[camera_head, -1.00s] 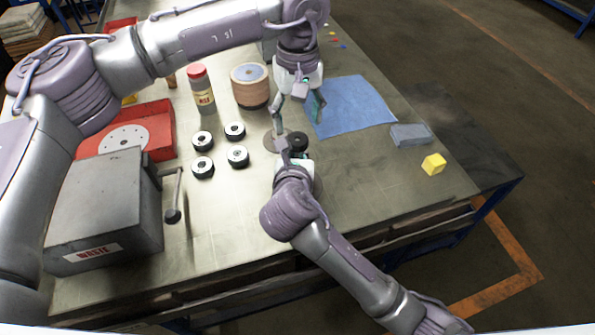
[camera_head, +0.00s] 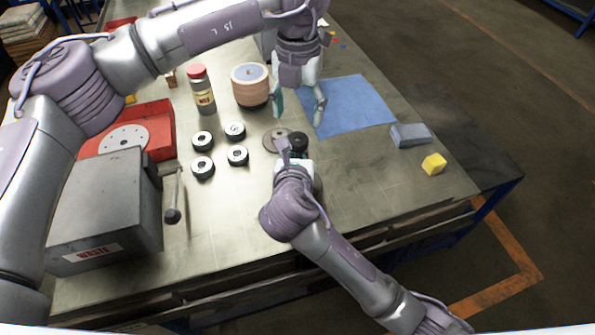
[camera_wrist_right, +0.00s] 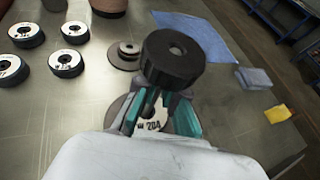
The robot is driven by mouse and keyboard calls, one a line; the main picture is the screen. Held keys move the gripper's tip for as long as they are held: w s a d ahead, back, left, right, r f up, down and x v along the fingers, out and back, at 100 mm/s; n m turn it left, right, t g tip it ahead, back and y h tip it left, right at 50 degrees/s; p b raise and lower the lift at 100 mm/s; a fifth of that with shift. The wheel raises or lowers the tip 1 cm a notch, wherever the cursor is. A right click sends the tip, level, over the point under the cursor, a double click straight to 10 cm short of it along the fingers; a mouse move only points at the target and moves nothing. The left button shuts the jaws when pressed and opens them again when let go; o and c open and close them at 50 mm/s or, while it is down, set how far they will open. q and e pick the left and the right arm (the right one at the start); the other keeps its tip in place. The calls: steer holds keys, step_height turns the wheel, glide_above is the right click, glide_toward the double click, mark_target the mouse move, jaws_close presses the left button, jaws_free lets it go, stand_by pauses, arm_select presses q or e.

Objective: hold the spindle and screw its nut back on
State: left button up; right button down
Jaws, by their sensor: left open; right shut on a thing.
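A thick black round piece with a small central hole (camera_wrist_right: 174,57) sits above the right fingers; it looks like the nut on the spindle, though the thread is hidden. It also shows in the head view (camera_head: 298,141). My right gripper (camera_wrist_right: 152,105) is shut on the spindle just below it. A round plate marked 204 (camera_wrist_right: 152,124) shows under the fingers. My left gripper (camera_head: 298,112) hangs above and beyond the black piece, fingers spread and empty, apart from it. A grey-brown disc with a small hub (camera_wrist_right: 126,57) lies behind the spindle.
Several black-rimmed discs (camera_head: 203,141) lie left of the spindle. A red-capped bottle (camera_head: 204,92) and a tan stack (camera_head: 250,85) stand behind. A blue cloth (camera_head: 352,107), grey block (camera_head: 410,135) and yellow cube (camera_head: 433,164) are right. A grey WASTE box (camera_head: 105,212) and red tray (camera_head: 163,130) are left.

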mark_target(298, 139)
arm_select(q)
steer(key=n, duration=0.5)
steer(key=shift+r, duration=0.15)
steer(key=n, duration=0.4)
steer(key=shift+r+n, duration=0.15)
steer(key=shift+n, duration=0.25)
steer(key=n, duration=0.4)
steer(key=shift+r+n, duration=0.1)
steer(key=shift+n, duration=0.2)
steer(key=n, duration=0.6)
steer(key=shift+r+n, duration=0.2)
steer(key=shift+n, duration=0.1)
steer(key=shift+f, duration=0.15)
steer(key=shift+f, duration=3.9)
steer(key=c, duration=1.1)
steer(key=o, duration=1.2)
